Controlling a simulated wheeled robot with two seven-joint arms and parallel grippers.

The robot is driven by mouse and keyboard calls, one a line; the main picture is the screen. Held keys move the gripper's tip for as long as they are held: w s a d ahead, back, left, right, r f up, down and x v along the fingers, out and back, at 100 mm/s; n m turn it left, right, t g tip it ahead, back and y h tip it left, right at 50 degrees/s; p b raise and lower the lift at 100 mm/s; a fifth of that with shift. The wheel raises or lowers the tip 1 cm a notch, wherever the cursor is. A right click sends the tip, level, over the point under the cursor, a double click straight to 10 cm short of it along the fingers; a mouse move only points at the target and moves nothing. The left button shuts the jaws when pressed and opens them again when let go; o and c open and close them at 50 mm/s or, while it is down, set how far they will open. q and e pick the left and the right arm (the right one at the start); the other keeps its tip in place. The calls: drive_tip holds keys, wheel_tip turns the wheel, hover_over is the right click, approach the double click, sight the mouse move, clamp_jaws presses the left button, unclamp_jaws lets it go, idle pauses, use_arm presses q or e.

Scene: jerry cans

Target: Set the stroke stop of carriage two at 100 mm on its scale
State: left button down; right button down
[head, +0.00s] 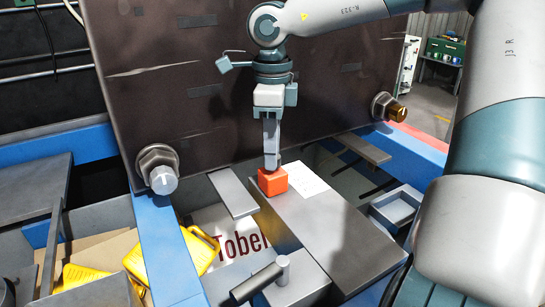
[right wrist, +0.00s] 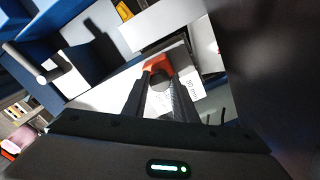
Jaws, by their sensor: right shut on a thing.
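The orange stroke stop (head: 273,181) sits on the grey carriage plate (head: 335,235), at the left edge of a white label. My right gripper (head: 271,160) points down on it from above. In the right wrist view, the two fingers (right wrist: 165,92) close around a dark round knob at the orange stop (right wrist: 157,63). The white scale label (head: 308,181) lies right of the stop; in the right wrist view it carries small print that seems to end in "mm", too small to read surely. The stop's exact place on the scale is hidden by the gripper. My left gripper is not in view.
A large dark plate (head: 240,90) with big bolts (head: 158,168) stands behind. A grey T-shaped handle (head: 262,279) is in front. Yellow jerry cans (head: 200,248) lie at lower left. A small grey tray (head: 397,208) is right of the carriage plate.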

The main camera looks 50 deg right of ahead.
drive_tip(key=c, duration=1.4)
unclamp_jaws()
drive_tip(key=shift+c, duration=0.2)
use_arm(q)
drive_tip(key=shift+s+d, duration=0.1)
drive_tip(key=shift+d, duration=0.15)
use_arm(e)
drive_tip(key=shift+s, duration=0.1)
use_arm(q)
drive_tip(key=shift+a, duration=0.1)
use_arm(e)
drive_tip(key=shift+r, duration=0.1)
drive_tip(key=shift+r, duration=0.4)
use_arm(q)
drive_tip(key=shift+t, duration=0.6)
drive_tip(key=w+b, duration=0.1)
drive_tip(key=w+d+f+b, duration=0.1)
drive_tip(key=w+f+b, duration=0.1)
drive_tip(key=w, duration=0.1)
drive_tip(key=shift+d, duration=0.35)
use_arm(e)
wheel_tip(320, 180, up, 16)
drive_tip(key=shift+r, duration=0.25)
